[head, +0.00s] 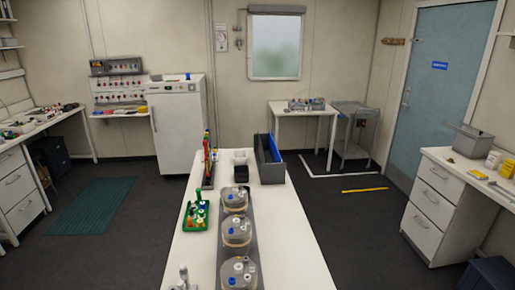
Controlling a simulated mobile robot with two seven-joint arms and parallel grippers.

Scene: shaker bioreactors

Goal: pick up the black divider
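A dark grey box (272,174) stands at the far right end of the white central table. A blue panel (276,149) and dark upright panels show at its top. The black divider may be one of these dark panels, but I cannot tell it apart from the box walls at this size. Neither of my grippers is in view.
On the central table (290,235), several lidded clear vessels (237,232) stand in a row on a dark strip. A green tray (195,215) with coloured caps, an upright coloured rack (208,165) and white cups (240,157) stand nearby. The table's right side is clear.

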